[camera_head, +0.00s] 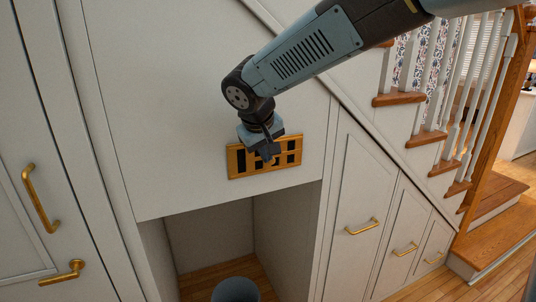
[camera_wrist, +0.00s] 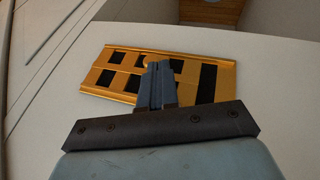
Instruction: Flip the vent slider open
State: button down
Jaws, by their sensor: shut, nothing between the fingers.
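The vent (camera_head: 236,161) is a brass-coloured plate with dark rectangular slots, set in the white panel above the open recess. It also shows in the wrist view (camera_wrist: 112,59), where a small rounded brass knob (camera_wrist: 150,60) sits near the fingertips. Some slots look dark, and one long dark slot lies at one end. My gripper (camera_head: 270,156) is in front of the vent, and its fingers hide part of the plate. In the wrist view my gripper (camera_wrist: 156,66) is shut and empty, its tips over the middle of the vent. I cannot tell whether they touch the knob.
An open recess (camera_head: 215,240) with a wooden floor lies below the vent. Cabinet doors with brass handles (camera_head: 362,227) stand to the right under the stairs (camera_head: 428,138). A tall door with a brass handle (camera_head: 40,200) is at the left. The panel around the vent is clear.

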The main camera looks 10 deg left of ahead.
jog(key=s+a+v, duration=0.1)
jog(key=a+v, duration=0.1)
jog(key=v, duration=1)
jog(key=shift+s+a+f, duration=0.2)
jog(key=shift+s+a, duration=0.05)
jog(key=shift+s, duration=0.05)
jog(key=d+m, duration=0.4)
jog(key=d, duration=2)
jog(key=s+d+f+m, duration=0.2)
jog(key=s+d+f, duration=0.2)
jog(key=d, duration=0.4)
jog(key=s+d+f+m, duration=0.2)
jog(key=s+d+f, duration=0.2)
jog(key=s+d, duration=0.3)
jog(key=shift+d, duration=0.75)
